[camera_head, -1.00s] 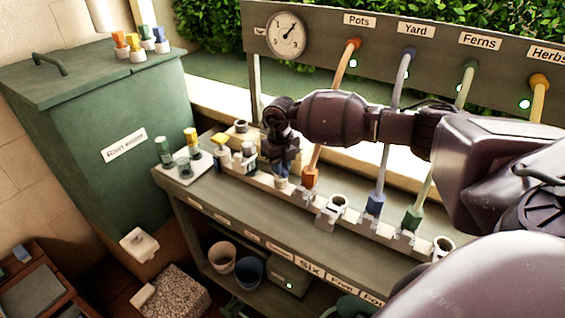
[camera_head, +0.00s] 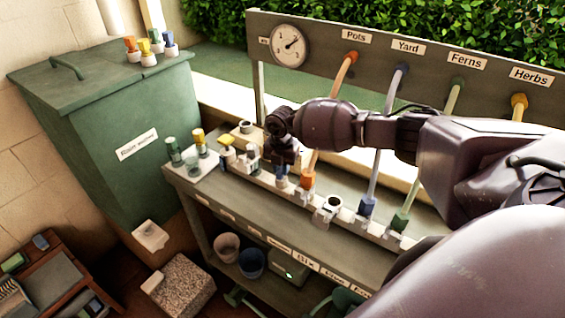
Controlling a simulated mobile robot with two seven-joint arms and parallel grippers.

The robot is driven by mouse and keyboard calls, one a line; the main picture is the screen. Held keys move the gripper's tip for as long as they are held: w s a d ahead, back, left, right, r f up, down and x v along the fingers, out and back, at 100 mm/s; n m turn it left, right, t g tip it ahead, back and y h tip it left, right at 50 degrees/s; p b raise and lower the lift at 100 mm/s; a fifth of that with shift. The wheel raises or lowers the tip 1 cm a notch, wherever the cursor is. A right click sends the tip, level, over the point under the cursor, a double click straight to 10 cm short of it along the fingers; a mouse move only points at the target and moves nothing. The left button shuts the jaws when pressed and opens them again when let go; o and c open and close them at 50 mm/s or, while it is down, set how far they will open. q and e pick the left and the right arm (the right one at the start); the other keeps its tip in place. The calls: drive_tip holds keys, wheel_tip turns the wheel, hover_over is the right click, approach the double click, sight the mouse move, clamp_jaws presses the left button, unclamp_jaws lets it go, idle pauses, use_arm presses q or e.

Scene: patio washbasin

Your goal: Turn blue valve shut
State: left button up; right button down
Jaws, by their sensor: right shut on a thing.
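My right gripper (camera_head: 283,163) reaches in from the right and points down over the valve row on the bench. It is shut on a small blue valve (camera_head: 282,172), of which only a sliver shows below the fingers, above a pale base. The fingers hide most of its handle, so I cannot tell its angle. A valve with a yellow handle (camera_head: 227,142) stands to the left of the gripper. An orange hose end (camera_head: 308,179) sits just right of it. My left gripper is out of view.
A blue hose end (camera_head: 367,206) and a green hose end (camera_head: 400,219) stand further right along the bench (camera_head: 235,208). A round gauge (camera_head: 290,45) is on the back board. A green bin (camera_head: 105,130) with coloured caps stands left.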

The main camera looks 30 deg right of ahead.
drive_tip(key=shift+r+m+p, duration=0.1)
drive_tip(key=shift+m+p, duration=0.65)
drive_tip(key=shift+m, duration=0.75)
drive_tip(key=c, duration=1.1)
unclamp_jaws()
drive_tip(key=shift+o, duration=0.2)
wheel_tip(320, 180, up, 11)
